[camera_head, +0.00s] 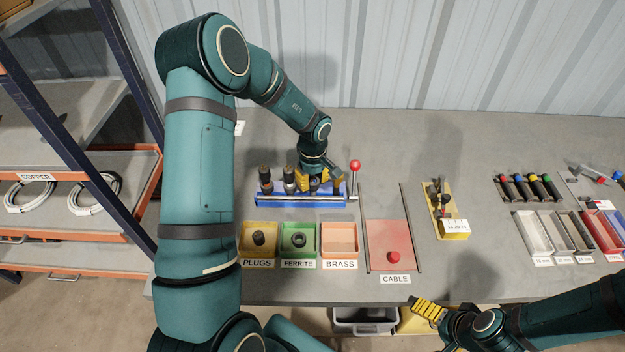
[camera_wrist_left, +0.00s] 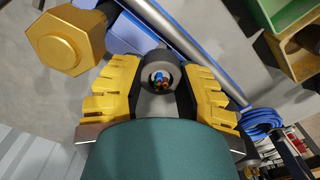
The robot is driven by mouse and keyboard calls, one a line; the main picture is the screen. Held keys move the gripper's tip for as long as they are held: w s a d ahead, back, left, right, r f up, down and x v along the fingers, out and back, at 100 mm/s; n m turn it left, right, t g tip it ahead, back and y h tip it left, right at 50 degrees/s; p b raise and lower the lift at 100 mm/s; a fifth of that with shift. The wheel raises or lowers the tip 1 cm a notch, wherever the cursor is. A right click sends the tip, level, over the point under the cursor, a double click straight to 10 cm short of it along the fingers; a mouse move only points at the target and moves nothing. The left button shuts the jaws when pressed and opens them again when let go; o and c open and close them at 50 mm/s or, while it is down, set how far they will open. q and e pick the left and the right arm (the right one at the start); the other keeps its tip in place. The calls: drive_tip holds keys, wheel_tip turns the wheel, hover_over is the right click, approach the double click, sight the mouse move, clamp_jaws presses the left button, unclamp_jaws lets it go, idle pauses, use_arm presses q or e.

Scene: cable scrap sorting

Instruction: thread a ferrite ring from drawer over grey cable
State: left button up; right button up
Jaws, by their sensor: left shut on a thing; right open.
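My left gripper (camera_head: 313,183) is over the blue rack (camera_head: 290,201) in the head view. In the left wrist view its yellow fingers are shut on a dark ring (camera_wrist_left: 160,71). Coloured wire ends (camera_wrist_left: 160,78) of a cable show inside the ring's hole. How far the ring sits down the cable, and the cable's jacket, are hidden. Another dark ring (camera_head: 299,239) lies in the green FERRITE tray (camera_head: 284,250). My right gripper (camera_head: 428,310) is open and empty beyond the table's front edge.
Upright dark-topped pieces (camera_head: 265,178) stand at the rack's left. A brass hexagonal piece (camera_wrist_left: 68,42) is close to the left fingers. A red-knobbed lever (camera_head: 355,166) rises at the rack's right. The PLUGS tray (camera_head: 243,250) holds a black plug; the BRASS tray (camera_head: 339,240) looks empty.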

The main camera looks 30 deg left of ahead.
use_arm(q)
drive_tip(key=shift+p, duration=0.35)
idle(0.3)
drive_tip(key=shift+p, duration=0.35)
drive_tip(key=shift+f+p, duration=0.45)
drive_tip(key=shift+f, duration=0.1)
idle(0.6)
drive_tip(key=o, duration=1.1)
